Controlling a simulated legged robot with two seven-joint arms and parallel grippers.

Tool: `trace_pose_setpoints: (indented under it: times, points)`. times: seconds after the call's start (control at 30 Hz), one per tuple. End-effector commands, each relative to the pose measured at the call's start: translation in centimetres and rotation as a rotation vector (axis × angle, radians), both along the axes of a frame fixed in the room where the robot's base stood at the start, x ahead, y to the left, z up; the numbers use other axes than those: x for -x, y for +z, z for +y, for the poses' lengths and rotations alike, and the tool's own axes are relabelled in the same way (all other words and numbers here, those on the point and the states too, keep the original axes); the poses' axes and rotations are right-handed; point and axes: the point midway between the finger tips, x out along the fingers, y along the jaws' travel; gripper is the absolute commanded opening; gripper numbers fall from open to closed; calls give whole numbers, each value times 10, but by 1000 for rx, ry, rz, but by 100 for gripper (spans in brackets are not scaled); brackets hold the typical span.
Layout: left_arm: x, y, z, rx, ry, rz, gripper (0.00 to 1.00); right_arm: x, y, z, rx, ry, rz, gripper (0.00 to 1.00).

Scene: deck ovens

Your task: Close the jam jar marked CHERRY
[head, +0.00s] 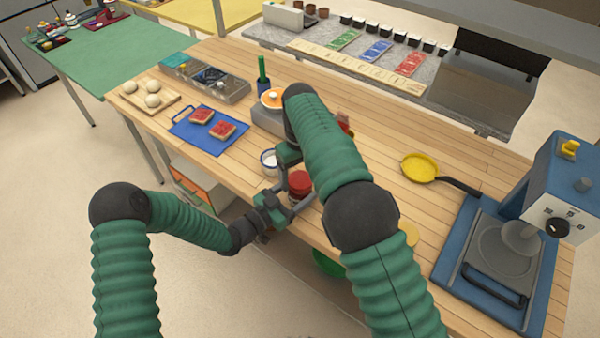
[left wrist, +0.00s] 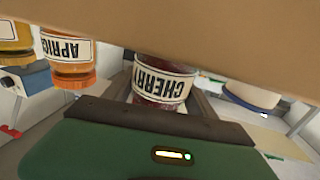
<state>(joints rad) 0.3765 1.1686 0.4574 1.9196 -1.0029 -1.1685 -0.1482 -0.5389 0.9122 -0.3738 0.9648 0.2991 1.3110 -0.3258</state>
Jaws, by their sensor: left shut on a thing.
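The CHERRY jar (left wrist: 163,82) shows upside down in the left wrist view, its white label readable between my finger bars. In the head view, the jar with a red top (head: 299,182) stands near the table's front edge. My left gripper (head: 288,203) is shut on the jar from the front left. I cannot tell whether the red top is a seated lid. My right arm arches over the jar, and its gripper (head: 287,154) is just behind and above it. Its fingers are mostly hidden, so I cannot tell their state.
An APRICOT jar (left wrist: 68,50) with an orange lid stands beside the cherry jar. A white cup (head: 268,161) is close behind left. A blue tray (head: 198,138) with jam toasts lies left; a yellow pan (head: 418,167) and a press (head: 505,250) are right. Wood between pan and press is clear.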

Motion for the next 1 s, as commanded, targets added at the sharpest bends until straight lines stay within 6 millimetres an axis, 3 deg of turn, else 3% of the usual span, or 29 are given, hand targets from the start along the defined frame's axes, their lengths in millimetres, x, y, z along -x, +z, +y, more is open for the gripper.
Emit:
trace_pose_setpoints:
  times: [0.07, 0.47, 0.63, 0.67, 0.83, 1.0]
  points:
    - [0, -1, 1, -1, 2, 1, 0, 0, 0, 0, 0, 0, 0, 64]
    - [0, -1, 1, -1, 2, 1, 0, 0, 0, 0, 0, 0, 0, 12]
    - [0, -1, 1, -1, 2, 1, 0, 0, 0, 0, 0, -1, 0, 10]
    - [0, -1, 1, -1, 2, 1, 0, 0, 0, 0, 0, -1, 0, 63]
    - [0, -1, 1, -1, 2, 1, 0, 0, 0, 0, 0, -1, 0, 84]
    - [0, -1, 1, -1, 2, 1, 0, 0, 0, 0, 0, 0, 0, 84]
